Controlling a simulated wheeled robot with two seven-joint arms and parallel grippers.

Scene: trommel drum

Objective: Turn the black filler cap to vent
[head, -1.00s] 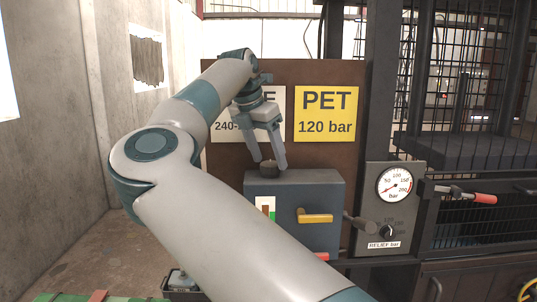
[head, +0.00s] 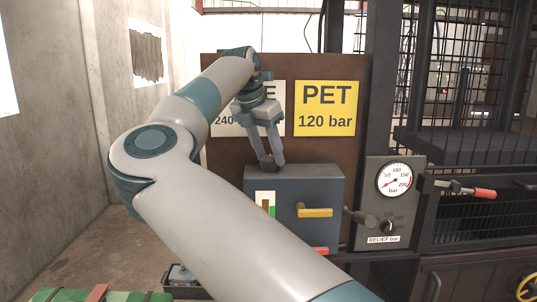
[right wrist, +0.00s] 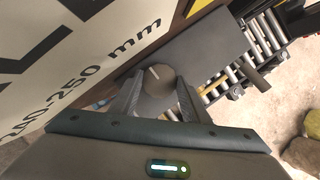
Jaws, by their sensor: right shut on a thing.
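The black filler cap (head: 267,163) sits on top of the blue-grey tank box (head: 331,187). My right gripper (head: 272,162) reaches down from above and is shut on the cap. In the right wrist view the round dark cap (right wrist: 158,82) is between the two fingers, with a short white line on its top slanting toward the upper left. Any vent marking near the cap cannot be made out. The left gripper is not in view.
A yellow handle (head: 315,212) and a sight gauge (head: 265,203) are on the box front. A PET sign (head: 325,108) hangs behind. A pressure gauge (head: 394,180) is at the right, beside a red-handled lever (head: 484,193). My right arm covers much of the middle.

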